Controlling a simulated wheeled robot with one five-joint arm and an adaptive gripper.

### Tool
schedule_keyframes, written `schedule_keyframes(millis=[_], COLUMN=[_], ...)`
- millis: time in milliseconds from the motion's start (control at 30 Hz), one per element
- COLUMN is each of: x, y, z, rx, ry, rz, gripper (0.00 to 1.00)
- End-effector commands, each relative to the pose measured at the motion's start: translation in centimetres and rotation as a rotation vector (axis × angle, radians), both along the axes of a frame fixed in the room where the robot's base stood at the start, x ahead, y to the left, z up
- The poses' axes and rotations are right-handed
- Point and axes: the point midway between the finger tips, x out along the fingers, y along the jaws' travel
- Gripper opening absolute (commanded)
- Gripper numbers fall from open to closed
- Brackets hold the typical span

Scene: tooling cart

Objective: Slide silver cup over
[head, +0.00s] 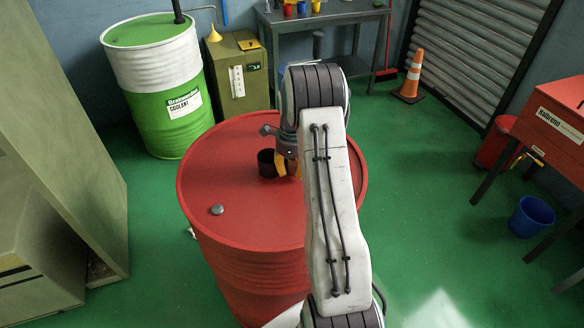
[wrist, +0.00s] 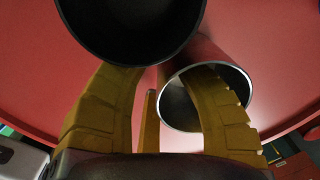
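The silver cup (wrist: 207,48) shows in the wrist view, right of centre, with its round mouth toward the camera. My gripper (wrist: 160,76) has its yellow fingers spread apart. The right finger overlaps the silver cup's mouth and seems to reach into it; the left finger is apart from it on the left. A black cup (wrist: 130,30) is beyond the fingertips, close to the silver cup; I cannot tell if they touch. In the head view the black cup (head: 266,164) stands on the red drum (head: 235,245), just left of my gripper (head: 288,169). The silver cup is not distinguishable there.
A small grey cap (head: 217,210) lies on the drum's left front. A green and white drum (head: 160,85) and a workbench (head: 335,17) stand behind. An orange cone (head: 410,80), a blue bucket (head: 531,217) and a red cart (head: 560,120) are right. Green floor is open between.

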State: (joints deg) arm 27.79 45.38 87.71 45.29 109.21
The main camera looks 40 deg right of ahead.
Motion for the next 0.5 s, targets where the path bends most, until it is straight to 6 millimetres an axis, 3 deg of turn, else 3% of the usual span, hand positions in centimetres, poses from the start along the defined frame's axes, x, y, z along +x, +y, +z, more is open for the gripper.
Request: schedule_keyframes(millis=[367,500], x=[0.01,0.01], y=[-0.01,0.0], z=[0.03,0.04], rx=[0.0,0.0], ry=[0.0,0.0], rz=[0.0,0.0], gripper=[0.0,0.0])
